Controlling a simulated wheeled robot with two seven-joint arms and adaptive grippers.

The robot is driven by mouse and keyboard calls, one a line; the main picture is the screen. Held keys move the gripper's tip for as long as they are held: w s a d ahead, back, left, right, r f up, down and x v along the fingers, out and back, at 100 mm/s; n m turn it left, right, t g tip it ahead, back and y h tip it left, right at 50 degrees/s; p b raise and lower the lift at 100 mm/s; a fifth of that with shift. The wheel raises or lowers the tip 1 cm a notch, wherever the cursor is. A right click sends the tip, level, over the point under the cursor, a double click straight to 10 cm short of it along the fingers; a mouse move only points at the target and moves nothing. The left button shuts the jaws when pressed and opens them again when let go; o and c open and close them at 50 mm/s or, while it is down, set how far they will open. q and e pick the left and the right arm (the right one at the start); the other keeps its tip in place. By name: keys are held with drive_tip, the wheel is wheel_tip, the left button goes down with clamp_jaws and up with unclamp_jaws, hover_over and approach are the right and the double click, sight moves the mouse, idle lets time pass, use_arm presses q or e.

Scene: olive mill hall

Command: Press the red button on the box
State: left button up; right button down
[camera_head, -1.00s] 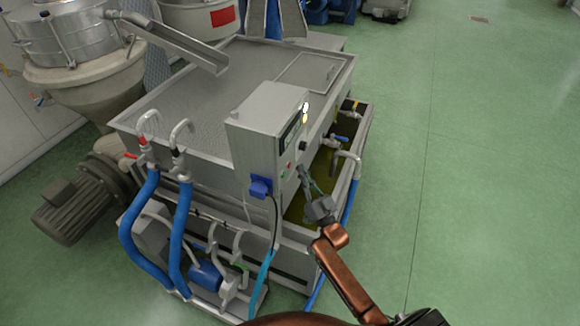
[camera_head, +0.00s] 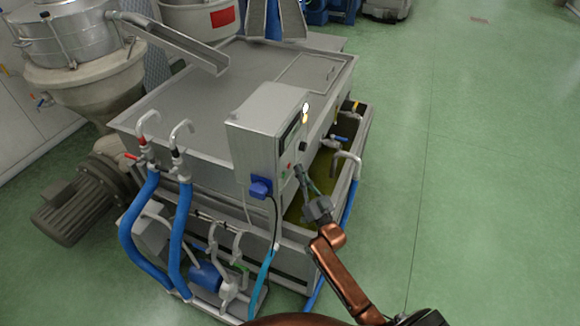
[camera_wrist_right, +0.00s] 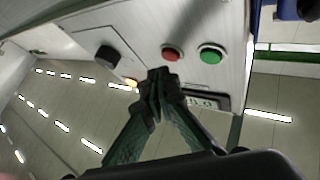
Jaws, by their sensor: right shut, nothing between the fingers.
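The grey control box (camera_head: 262,140) stands on the near right part of the steel machine. In the right wrist view its panel (camera_wrist_right: 140,28) fills the upper part, with a red button (camera_wrist_right: 172,53), a green button (camera_wrist_right: 211,55) and a black knob (camera_wrist_right: 107,56). The red button also shows small on the box in the head view (camera_head: 290,165). My right gripper (camera_head: 300,172) is shut and empty, close to the panel. In the wrist view its fingertips (camera_wrist_right: 160,76) are just below the red button; I cannot tell whether they touch the panel. My left gripper is not in view.
A blue plug (camera_head: 260,188) with a cable sits on the box's side. An open trough (camera_head: 366,125) with pipes and valves runs to the right of the box. Blue hoses (camera_head: 180,235) hang in front of the machine. Green floor (camera_head: 470,180) is clear on the right.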

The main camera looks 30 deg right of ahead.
drive_tip(key=shift+a, duration=0.1)
idle(0.6)
drive_tip(key=shift+w+a, duration=0.2)
drive_tip(key=shift+w, duration=0.1)
drive_tip(key=shift+w+a, duration=0.25)
drive_tip(key=shift+w, duration=0.05)
idle(0.8)
drive_tip(key=shift+s+d, duration=0.5)
drive_tip(key=shift+s, duration=0.1)
drive_tip(key=s+d+p, duration=0.1)
drive_tip(key=s+d, duration=0.2)
drive_tip(key=s, duration=0.1)
drive_tip(key=shift+d, duration=0.15)
idle(0.5)
drive_tip(key=shift+w, duration=0.1)
idle(0.6)
